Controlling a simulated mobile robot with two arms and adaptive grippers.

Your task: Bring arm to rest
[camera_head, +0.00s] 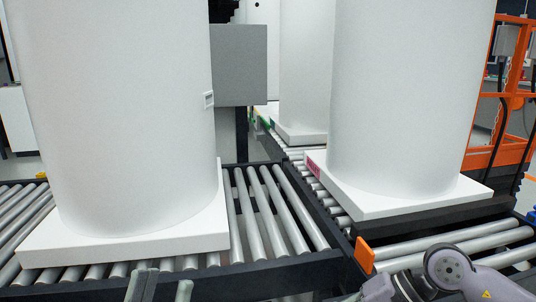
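My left gripper (163,288) shows only by its grey-green fingertips at the bottom edge, left of the middle. The two tips stand apart with nothing seen between them, so it looks open. They are in front of the near rail of the left roller conveyor (290,271); whether they touch it I cannot tell. Links of my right arm (447,268) lie across the bottom right corner, and the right gripper itself is out of the picture.
A large white tank (120,110) on a white base stands on the left conveyor. A second tank (405,90) stands on the right conveyor, with another (305,70) behind. An orange frame (505,105) is at far right. Bare rollers (268,210) show between the near tanks.

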